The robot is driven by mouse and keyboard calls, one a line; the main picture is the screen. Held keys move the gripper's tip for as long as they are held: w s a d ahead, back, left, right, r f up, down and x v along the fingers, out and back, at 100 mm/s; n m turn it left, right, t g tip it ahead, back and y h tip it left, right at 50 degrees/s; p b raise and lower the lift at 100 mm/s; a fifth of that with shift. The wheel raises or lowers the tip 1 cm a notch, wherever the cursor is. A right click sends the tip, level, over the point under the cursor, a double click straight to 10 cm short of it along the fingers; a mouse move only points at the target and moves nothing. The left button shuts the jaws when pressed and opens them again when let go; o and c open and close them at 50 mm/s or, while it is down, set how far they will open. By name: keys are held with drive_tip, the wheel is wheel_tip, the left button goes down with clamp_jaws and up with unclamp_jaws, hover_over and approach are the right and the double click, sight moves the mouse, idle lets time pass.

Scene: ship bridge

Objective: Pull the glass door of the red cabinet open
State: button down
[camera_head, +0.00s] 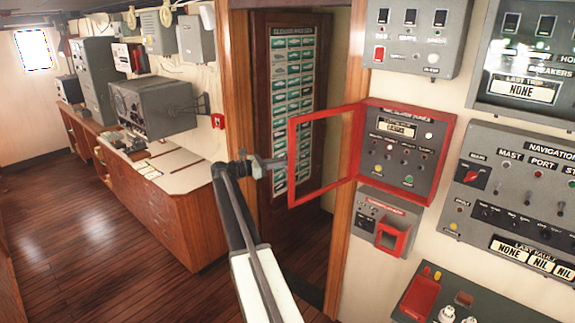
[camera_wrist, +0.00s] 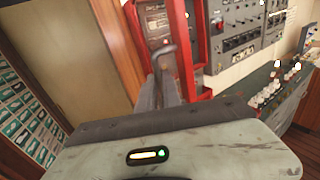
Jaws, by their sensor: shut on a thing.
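The red cabinet (camera_head: 400,150) is a grey panel with a red frame on the wall right of the doorway. Its glass door (camera_head: 325,112), a red frame around clear glass, stands swung out to the left, well away from the panel. In the head view my gripper (camera_head: 279,163) is at the door's free left edge. In the wrist view my gripper (camera_wrist: 168,75) is shut on a grey handle at the red door frame (camera_wrist: 188,50). The fingertips are partly hidden behind the handle in the wrist view.
A wooden doorway post (camera_head: 347,230) stands behind the door. A small grey box with a red holder (camera_head: 388,222) is below the cabinet. More panels (camera_head: 515,180) are to the right. A wooden counter (camera_head: 165,185) is at left. The floor (camera_head: 90,250) is clear.

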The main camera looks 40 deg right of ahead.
drive_tip(key=shift+w+d, duration=0.15)
drive_tip(key=shift+w, duration=0.1)
drive_tip(key=c, duration=1.5)
unclamp_jaws()
drive_tip(key=shift+d+f, duration=0.1)
drive_tip(key=shift+d, duration=0.1)
